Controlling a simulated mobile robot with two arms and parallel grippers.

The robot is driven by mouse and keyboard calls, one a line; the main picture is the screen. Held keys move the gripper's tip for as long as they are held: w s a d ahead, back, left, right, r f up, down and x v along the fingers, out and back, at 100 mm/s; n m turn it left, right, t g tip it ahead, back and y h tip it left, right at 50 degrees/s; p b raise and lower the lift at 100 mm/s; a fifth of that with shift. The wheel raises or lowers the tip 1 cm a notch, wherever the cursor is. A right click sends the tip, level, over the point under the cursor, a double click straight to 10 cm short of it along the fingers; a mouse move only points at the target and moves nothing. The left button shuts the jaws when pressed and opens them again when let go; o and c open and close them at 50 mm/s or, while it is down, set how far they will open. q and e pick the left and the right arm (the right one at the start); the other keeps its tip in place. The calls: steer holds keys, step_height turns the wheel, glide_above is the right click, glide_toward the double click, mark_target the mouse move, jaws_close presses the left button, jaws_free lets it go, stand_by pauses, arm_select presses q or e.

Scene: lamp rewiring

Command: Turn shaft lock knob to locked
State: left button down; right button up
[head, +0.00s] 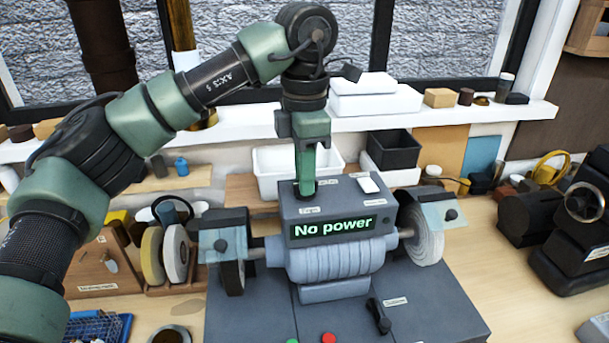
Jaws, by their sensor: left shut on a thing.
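A grey bench grinder has a control box (288,218) whose display (332,227) reads "No power". My left gripper (306,188) points straight down onto the left part of the box's top. It is shut on a small dark knob there, which I take to be the shaft lock knob; the fingers hide most of it, so its setting cannot be read. A small label (309,210) lies in front of it, too small to read. My right gripper is not in view.
A grinding wheel (425,235) with a clear shield is at the right, another wheel (233,275) at the left. A black lever (379,317), a green button (292,341) and a red button (328,338) are in front. White bins (265,170) stand behind.

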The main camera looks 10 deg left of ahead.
arm_select(q)
steer(key=shift+r+m, duration=0.1)
steer(key=shift+m, duration=0.5)
steer(key=c, duration=1.4)
jaws_free()
steer(key=shift+c, duration=0.2)
step_height(320, 180, up, 8)
steer(key=shift+f+b, duration=0.15)
steer(key=shift+b, duration=0.2)
steer(key=shift+f, duration=0.1)
